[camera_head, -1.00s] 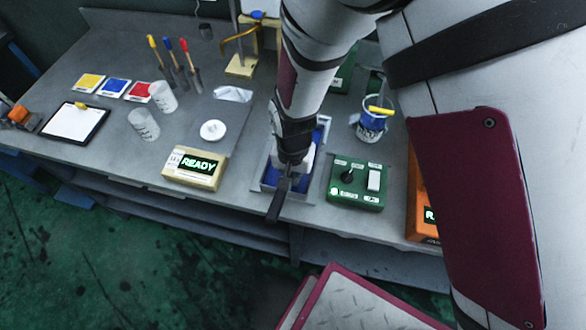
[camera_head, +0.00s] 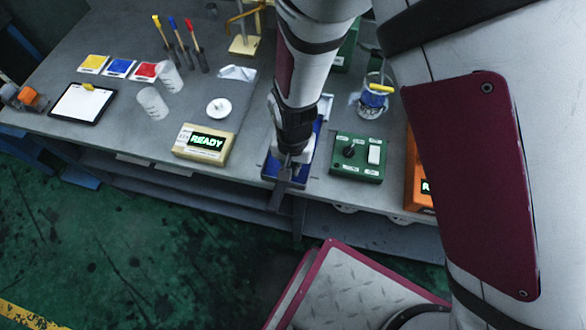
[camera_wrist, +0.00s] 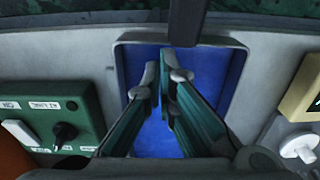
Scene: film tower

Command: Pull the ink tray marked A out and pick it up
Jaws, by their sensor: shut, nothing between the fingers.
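A blue ink tray (camera_head: 269,166) with a grey rim lies at the front edge of the bench, under my arm. It also shows in the wrist view (camera_wrist: 214,82), its blue inside partly covered by my fingers. My gripper (camera_head: 285,168) is over the tray, pointing down, with its fingers shut and empty. In the wrist view the fingertips (camera_wrist: 163,68) are over the tray's blue inside; I cannot tell whether they touch it. A dark bar (camera_head: 277,197) juts toward the front beside the fingers; I cannot tell whether it belongs to the tray. No letter A is legible.
A READY box (camera_head: 203,144) stands left of the tray and a green switch box (camera_head: 358,158) close on its right. An orange box (camera_head: 418,185) is farther right. White cups, a clipboard (camera_head: 83,104) and colour pads are left. Open green floor lies in front.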

